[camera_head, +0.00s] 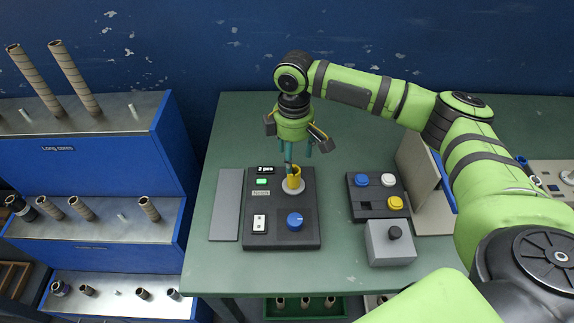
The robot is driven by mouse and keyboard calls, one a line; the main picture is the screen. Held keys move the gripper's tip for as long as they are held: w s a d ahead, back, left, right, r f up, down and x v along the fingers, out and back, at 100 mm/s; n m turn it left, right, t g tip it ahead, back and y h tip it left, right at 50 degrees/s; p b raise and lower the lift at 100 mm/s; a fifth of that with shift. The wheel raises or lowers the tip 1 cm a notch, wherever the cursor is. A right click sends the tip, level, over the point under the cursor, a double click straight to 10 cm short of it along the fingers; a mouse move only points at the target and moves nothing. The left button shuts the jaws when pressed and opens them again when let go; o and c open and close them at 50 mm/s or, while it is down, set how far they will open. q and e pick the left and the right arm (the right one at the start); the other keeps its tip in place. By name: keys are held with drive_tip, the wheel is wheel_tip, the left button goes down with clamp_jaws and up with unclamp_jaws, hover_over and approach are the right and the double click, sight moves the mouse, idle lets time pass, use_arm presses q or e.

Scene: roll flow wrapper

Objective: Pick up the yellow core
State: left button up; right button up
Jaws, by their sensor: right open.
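The yellow core (294,181) is a short yellow cylinder standing upright on a pale round disc of the dark control panel (257,213). My right gripper (300,149) is in the middle of the view, pointing down with its teal-tipped fingers apart. In the picture it shows just above and behind the core, with one finger close to the core's top. I cannot tell whether it touches the core. It holds nothing that I can see. My left gripper is not in view.
The panel carries a blue knob (295,221). To its right are a button box (379,195) and a grey block with a black knob (392,243). A blue rack (78,180) with brown cores stands left of the green table (334,259).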

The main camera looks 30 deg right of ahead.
sight(293, 172)
drive_tip(key=shift+s+f+p, duration=0.35)
drive_tip(key=shift+s+f, duration=0.3)
drive_tip(key=shift+s, duration=0.15)
drive_tip(key=f, duration=0.2)
drive_tip(key=w+f+p, duration=0.1)
drive_tip(key=f, duration=0.1)
drive_tip(key=shift+a+f, duration=0.1)
drive_tip(key=shift+f, duration=0.25)
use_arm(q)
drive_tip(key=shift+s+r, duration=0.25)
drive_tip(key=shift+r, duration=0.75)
use_arm(e)
drive_tip(key=shift+s, duration=0.25)
drive_tip(key=shift+w, duration=0.15)
drive_tip(key=c, duration=1)
drive_tip(key=shift+c, duration=0.2)
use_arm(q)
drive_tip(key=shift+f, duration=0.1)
use_arm(e)
drive_tip(key=shift+r, duration=0.15)
